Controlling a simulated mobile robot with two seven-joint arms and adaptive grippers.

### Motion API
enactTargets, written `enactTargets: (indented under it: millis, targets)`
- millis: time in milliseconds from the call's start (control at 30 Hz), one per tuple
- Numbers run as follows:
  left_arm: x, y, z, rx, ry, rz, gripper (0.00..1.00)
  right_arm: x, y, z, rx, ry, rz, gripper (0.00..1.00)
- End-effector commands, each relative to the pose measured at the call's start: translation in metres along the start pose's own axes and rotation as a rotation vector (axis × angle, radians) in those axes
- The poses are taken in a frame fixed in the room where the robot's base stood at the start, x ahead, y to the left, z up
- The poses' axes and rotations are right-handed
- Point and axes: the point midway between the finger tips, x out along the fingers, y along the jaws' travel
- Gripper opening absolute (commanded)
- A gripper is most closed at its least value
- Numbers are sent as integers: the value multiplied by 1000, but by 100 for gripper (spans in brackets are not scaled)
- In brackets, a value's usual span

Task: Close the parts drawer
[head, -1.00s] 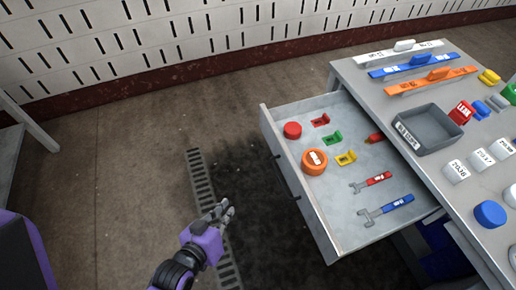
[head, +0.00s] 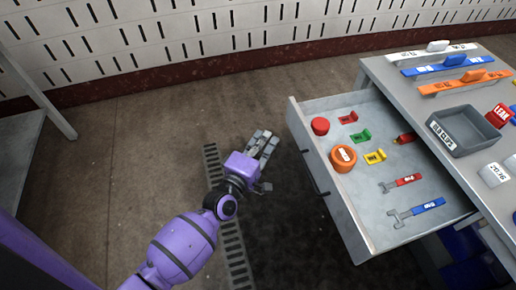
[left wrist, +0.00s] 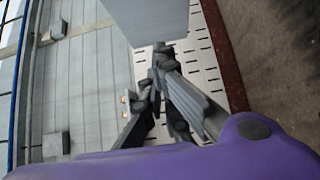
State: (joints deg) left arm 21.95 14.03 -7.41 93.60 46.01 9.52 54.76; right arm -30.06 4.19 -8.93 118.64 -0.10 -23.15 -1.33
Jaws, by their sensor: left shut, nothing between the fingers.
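The parts drawer (head: 345,215) is pulled out to the left from under the grey workbench (head: 395,88), with its dark handle (head: 314,177) on the front face. Inside lie a red round part (head: 320,126), an orange roll (head: 344,158), small red, green and yellow brackets, and two wrenches. My left gripper (head: 265,145) is shut and empty, left of the drawer front and apart from it in the head view. In the left wrist view its dark fingers (left wrist: 165,95) show close together; a grey panel (left wrist: 148,18) lies beyond them. My right gripper is in neither view.
On the workbench stand a grey bin (head: 463,135), white, blue and orange handled bars, and a red block (head: 498,116). A floor grate (head: 222,210) runs under my left arm. A slotted white wall (head: 200,40) stands behind. The floor left of the drawer is clear.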

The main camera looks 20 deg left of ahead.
Motion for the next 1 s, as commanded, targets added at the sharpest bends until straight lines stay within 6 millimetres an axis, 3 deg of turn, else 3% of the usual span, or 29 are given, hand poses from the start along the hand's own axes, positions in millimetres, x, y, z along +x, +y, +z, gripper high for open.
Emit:
enactTargets:
  millis: [133,333,1000]
  targets:
    - [32,1,1,0,-1,1,0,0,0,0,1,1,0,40]
    - [49,0,22,1,0,0,0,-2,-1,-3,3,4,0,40]
    - [56,-1,30,2,-1,-1,0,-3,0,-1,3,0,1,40]
